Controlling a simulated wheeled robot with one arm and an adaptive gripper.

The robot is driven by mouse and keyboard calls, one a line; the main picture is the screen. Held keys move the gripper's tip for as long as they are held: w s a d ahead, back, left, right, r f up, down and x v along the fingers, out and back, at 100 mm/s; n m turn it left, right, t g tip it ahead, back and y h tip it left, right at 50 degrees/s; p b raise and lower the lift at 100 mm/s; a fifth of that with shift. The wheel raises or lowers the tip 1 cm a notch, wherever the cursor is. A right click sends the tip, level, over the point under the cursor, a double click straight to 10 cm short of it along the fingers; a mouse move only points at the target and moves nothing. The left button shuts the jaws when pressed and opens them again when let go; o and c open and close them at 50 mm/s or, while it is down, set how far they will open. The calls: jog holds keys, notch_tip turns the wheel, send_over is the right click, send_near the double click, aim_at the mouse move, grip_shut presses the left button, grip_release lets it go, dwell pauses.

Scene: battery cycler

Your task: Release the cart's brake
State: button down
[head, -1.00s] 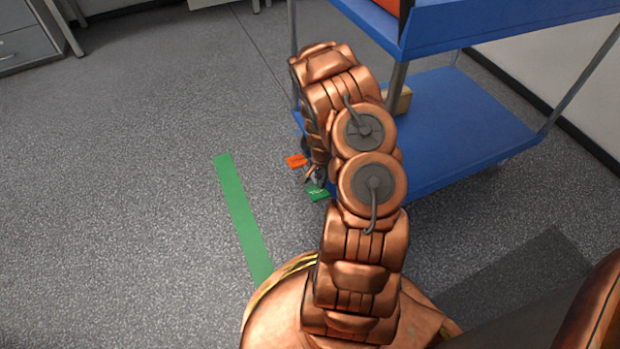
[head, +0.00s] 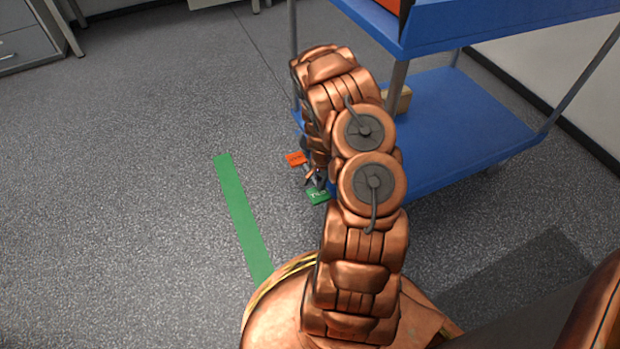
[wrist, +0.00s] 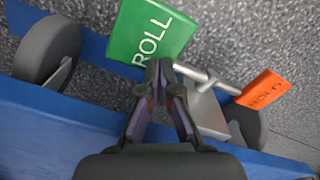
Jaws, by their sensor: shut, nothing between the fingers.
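The blue cart (head: 445,125) stands at the right of the head view, with my arm in front of its near left side. Low at its edge is the brake, with a green plate (head: 318,196) and an orange plate (head: 297,159). In the wrist view the green plate (wrist: 150,33) reads ROLL and the orange plate (wrist: 262,90) reads HOLD. A light grey bar (wrist: 205,78) with a wider metal piece (wrist: 207,112) lies between them. My gripper (wrist: 160,72) is shut and empty, its tips close to the green plate and the bar's left end. I cannot tell whether they touch.
Dark caster wheels show in the wrist view, one at the left (wrist: 48,50) and one partly hidden at the right (wrist: 246,125). A green floor strip (head: 242,215) lies left of my arm. The grey floor further left is open.

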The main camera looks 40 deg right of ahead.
jog(key=shift+f+b, duration=0.3)
jog(key=shift+f, duration=0.5)
dwell(0.5)
jog(key=shift+r+p, duration=1.35)
jog(key=shift+r, duration=2.2)
jog(key=shift+r, duration=0.1)
jog(key=s+a+r+n+p, duration=0.15)
jog(key=a+r+p, duration=0.5)
jog(key=r, duration=0.85)
jog(key=a+r+n+p, duration=0.3)
jog(key=a+r+p, duration=0.35)
jog(key=r, duration=0.95)
jog(key=s+a+r+n+p, duration=0.1)
jog(key=a+r+n+p, duration=0.4)
jog(key=r, duration=1)
jog(key=s+a+r+n+p, duration=0.2)
jog(key=s+a+r+p, duration=0.2)
jog(key=s+r+p, duration=0.3)
jog(key=s+a+r+n+g+p, duration=0.1)
jog(key=s+a+r+p, duration=0.4)
jog(key=r, duration=0.8)
jog(key=s+a+r+n+p, duration=0.3)
jog(key=s+a+r+p, duration=0.2)
jog(key=s+r+p, duration=0.3)
notch_tip(320, 180, up, 2)
jog(key=shift+s+a+r+g+p, duration=0.15)
jog(key=shift+s+g+p, duration=0.25)
jog(key=shift+s, duration=0.2)
